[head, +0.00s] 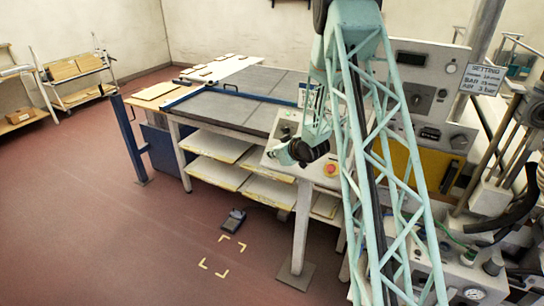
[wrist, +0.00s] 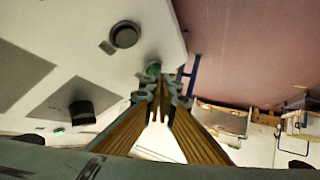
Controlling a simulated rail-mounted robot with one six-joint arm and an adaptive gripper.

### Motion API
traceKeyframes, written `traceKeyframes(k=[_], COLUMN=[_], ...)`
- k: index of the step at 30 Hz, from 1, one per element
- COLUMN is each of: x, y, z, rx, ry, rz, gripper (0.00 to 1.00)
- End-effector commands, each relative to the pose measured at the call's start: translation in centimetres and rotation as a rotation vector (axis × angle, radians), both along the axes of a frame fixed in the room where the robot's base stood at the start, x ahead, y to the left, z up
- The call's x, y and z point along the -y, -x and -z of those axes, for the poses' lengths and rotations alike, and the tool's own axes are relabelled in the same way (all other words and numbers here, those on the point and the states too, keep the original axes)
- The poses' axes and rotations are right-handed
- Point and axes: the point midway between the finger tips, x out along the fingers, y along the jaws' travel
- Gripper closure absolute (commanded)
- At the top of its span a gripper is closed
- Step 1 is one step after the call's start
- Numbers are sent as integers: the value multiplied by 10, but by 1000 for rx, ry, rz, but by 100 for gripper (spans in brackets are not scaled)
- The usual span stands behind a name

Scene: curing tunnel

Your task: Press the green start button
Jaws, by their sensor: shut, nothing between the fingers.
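The green button (wrist: 153,69) shows in the wrist view on a pale control panel (wrist: 150,20), just beyond my fingertips and partly covered by them. My gripper (wrist: 161,92) is shut and empty, its fingers meeting close to the button. I cannot tell whether they touch it. In the head view my gripper (head: 285,155) is low over the sloped panel (head: 272,161) beside the table, and my arm hides part of the panel. I cannot make out the green button there.
A red emergency stop (head: 331,169) sits near the panel's front edge. Black knobs (wrist: 124,35) (wrist: 82,112) stand on the panel. A grey-topped table (head: 250,107) is behind it. The red floor (head: 110,220) at left is mostly open.

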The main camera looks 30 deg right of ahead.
Motion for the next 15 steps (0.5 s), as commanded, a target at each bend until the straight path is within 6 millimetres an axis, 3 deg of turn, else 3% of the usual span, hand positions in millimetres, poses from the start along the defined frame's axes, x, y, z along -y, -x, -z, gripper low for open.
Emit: traceKeyframes(k=[15], x=[-6], y=[4], z=[-8], rx=[0], ry=[0], rz=[0], gripper=[100])
